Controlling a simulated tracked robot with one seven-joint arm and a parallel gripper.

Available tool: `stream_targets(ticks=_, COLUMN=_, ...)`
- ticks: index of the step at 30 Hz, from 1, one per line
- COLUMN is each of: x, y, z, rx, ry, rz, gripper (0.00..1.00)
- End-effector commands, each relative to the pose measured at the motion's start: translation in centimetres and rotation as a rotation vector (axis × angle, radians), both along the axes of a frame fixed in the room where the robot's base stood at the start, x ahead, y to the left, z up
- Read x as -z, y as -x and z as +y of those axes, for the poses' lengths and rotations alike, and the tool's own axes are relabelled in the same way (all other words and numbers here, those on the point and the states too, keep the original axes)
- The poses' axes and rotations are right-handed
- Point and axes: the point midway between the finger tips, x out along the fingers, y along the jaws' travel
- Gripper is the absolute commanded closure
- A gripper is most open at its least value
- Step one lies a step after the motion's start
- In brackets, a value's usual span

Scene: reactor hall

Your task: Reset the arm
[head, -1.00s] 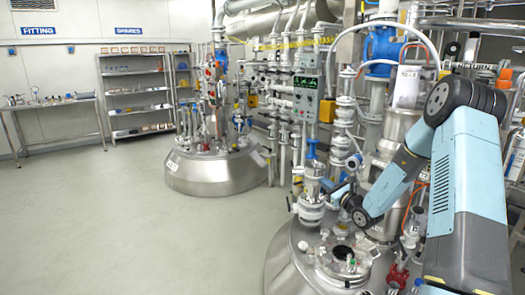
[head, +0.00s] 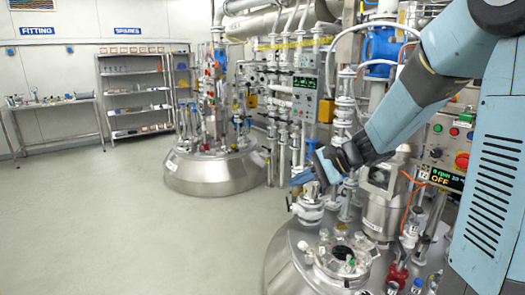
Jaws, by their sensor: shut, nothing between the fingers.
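My arm (head: 405,105) reaches in from the upper right and slopes down to the left over the near reactor vessel (head: 290,262). My gripper (head: 301,179) is at its far end, small and partly merged with the pipework behind it. It points left and slightly down, shut and empty. It appears in front of or just above the white valve fittings (head: 309,208) on the vessel's lid; the gap to them cannot be judged.
A control box (head: 446,150) with a red button and a lit "OFF" display stands right, behind my arm. A red valve (head: 397,276) sits on the near lid. A second vessel (head: 215,172) stands further back. The floor (head: 130,225) at left is clear.

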Motion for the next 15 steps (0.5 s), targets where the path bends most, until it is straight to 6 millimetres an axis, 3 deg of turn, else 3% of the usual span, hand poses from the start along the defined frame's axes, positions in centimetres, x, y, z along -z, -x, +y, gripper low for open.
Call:
stream_targets(ticks=8, x=-1.5, y=7.1, z=-1.5, rx=-0.162, ry=0.307, rz=-0.135, gripper=1.00)
stream_targets(ticks=15, x=-2.6, y=12.2, z=-4.4, rx=-0.267, ry=0.569, rz=-0.262, gripper=1.00)
